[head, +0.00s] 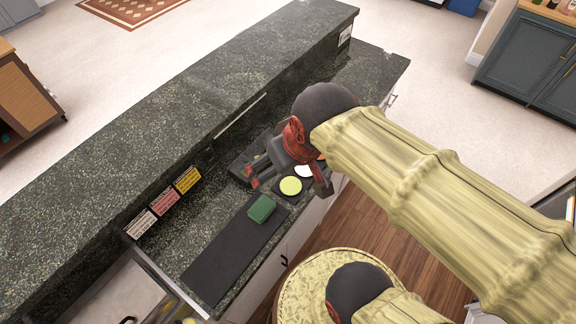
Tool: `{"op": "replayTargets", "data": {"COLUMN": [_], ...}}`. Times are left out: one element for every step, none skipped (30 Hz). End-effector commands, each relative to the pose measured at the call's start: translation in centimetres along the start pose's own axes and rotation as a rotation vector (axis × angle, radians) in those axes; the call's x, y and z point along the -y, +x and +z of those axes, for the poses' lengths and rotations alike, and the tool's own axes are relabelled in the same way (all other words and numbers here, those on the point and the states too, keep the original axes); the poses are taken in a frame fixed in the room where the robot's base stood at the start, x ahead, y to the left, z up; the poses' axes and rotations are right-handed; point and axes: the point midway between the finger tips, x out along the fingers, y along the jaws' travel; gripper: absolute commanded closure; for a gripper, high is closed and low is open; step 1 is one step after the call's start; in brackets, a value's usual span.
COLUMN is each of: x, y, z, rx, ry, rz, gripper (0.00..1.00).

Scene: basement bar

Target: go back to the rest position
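My arm reaches in from the right in the head view, over the dark green speckled counter. My gripper (288,182) points down over the lower counter, beside a yellow-green disc and a white disc. Its fingers are small, dark and partly covered by the arm's end, so I cannot tell how far they are parted or whether anything is between them.
A green block (262,208) lies on a long black mat (222,262). The yellow-green disc (290,186) and the white disc (304,171) sit near my gripper. Three small signs (165,203) stand against the raised ledge. A sink (125,295) is at lower left.

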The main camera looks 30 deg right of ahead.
Motion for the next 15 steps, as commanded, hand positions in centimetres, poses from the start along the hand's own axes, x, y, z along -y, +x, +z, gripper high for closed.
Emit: {"op": "replayTargets", "data": {"x": [-0.1,-0.1,-0.1,-0.1,-0.1,-0.1,-0.1,-0.1,-0.1,-0.1,-0.1,-0.1,-0.1,-0.1,-0.1], "y": [-1.0,-1.4,-1.9,-2.1,-2.3,-2.4,-2.5,-2.5,-2.5,-2.5,-2.5,-2.5,-2.5,-2.5,-2.5], "z": [0.6,0.9,1.2,1.4,1.5,1.7,1.7,1.8,1.8,1.8,1.8,1.8,1.7,1.7,1.7], "rx": [-0.023,-0.031,-0.038,-0.043,-0.047,-0.049,-0.050,-0.051,-0.051,-0.050,-0.050,-0.050,-0.050,-0.050,-0.050], "ry": [0.015,0.023,0.030,0.035,0.038,0.042,0.044,0.045,0.045,0.045,0.045,0.045,0.044,0.044,0.044], "rz": [0.002,0.003,0.003,0.003,0.004,0.004,0.004,0.004,0.004,0.004,0.004,0.004,0.004,0.004,0.004], "gripper": [0.11,0.11,0.11,0.11,0.11,0.11,0.11,0.11,0.11,0.11,0.11,0.11,0.11,0.11,0.11]}}
